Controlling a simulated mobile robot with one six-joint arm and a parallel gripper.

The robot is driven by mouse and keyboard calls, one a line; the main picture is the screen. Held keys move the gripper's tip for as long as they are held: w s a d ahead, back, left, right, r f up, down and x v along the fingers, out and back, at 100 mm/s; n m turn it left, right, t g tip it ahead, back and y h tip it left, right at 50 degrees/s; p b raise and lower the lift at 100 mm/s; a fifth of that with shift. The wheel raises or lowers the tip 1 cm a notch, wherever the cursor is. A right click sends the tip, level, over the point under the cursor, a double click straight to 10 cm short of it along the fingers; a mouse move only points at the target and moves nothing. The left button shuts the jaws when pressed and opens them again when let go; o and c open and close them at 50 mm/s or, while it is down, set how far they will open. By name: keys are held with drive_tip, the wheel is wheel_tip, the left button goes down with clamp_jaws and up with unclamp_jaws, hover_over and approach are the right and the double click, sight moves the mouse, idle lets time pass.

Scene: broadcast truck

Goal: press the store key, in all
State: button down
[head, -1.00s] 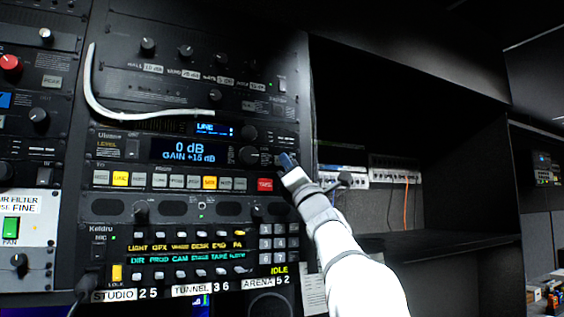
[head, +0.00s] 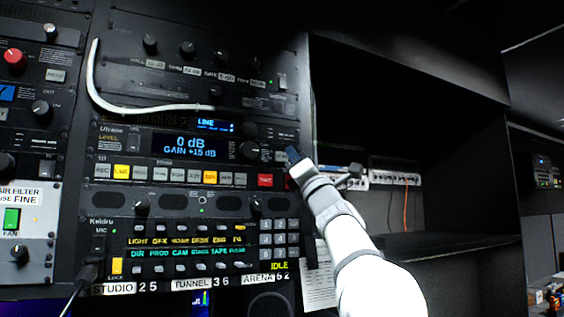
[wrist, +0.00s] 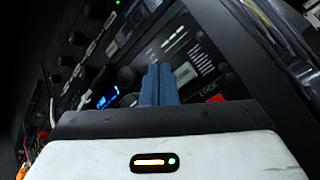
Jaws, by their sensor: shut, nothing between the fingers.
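In the head view the level unit's display (head: 184,146) reads "0 dB GAIN +15 dB". Below it runs a row of keys (head: 178,174), white with a few lit yellow, ending in a red key (head: 265,180). No key can be read as "store" in these views. My gripper (head: 292,154) is shut and empty, its blue fingertips at the right edge of this unit, above and right of the red key. In the wrist view the shut fingers (wrist: 158,84) point at a dark panel with several pale keys (wrist: 200,58). Whether they touch it cannot be told.
A white cable (head: 92,80) hangs across the rack's upper left. The intercom panel (head: 195,245) with a keypad lies below. Right of the rack is a dark open bay with sockets (head: 395,172) and an orange cable. A red patch (wrist: 214,98) beside "LOCK" shows right of the fingers.

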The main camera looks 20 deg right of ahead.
drive_tip(key=s+b, duration=0.1)
drive_tip(key=s, duration=0.2)
idle(0.9)
drive_tip(key=w+a+f+m+g+h, duration=0.15)
drive_tip(key=f+m+g+h, duration=0.35)
drive_tip(key=f+m, duration=0.85)
drive_tip(key=w+a+f+m+g+h, duration=0.1)
drive_tip(key=a+f+m+g+h, duration=0.4)
drive_tip(key=f, duration=1.3)
drive_tip(key=s+a+f+m+g+y, duration=0.2)
drive_tip(key=s+a+f+m+g, duration=0.1)
drive_tip(key=s+f, duration=0.5)
drive_tip(key=s+a+f+m+g+y, duration=0.2)
drive_tip(key=s+a+f+m+g, duration=0.2)
drive_tip(key=f, duration=0.9)
drive_tip(key=s+a+f+m+g+y, duration=0.3)
drive_tip(key=s+f+g, duration=0.4)
drive_tip(key=s+f, duration=0.4)
drive_tip(key=shift+s+a+f+m, duration=0.15)
drive_tip(key=shift+s+a+m, duration=0.5)
